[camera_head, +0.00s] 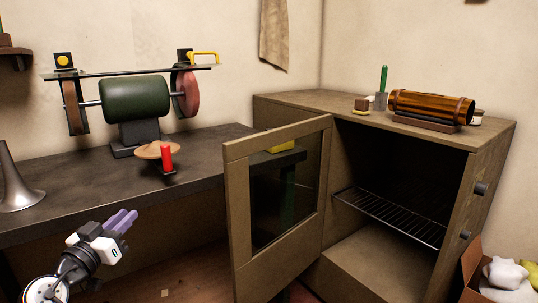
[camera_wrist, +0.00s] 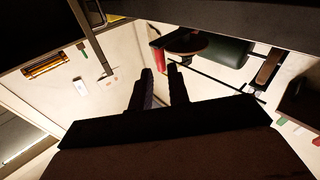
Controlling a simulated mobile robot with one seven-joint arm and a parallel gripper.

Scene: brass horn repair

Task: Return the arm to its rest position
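My gripper (camera_head: 126,218) has two purple fingers and is in the lower left of the head view, in front of the dark workbench (camera_head: 70,196). In the wrist view its dark fingers (camera_wrist: 160,72) stand apart with a gap between them.
The bench grinder (camera_head: 136,100), a red cylinder (camera_head: 166,157) and a grey horn bell (camera_head: 16,182) stand on the bench. The cabinet (camera_head: 345,273) at right has its glass door (camera_head: 236,205) swung open, jutting out right of my gripper.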

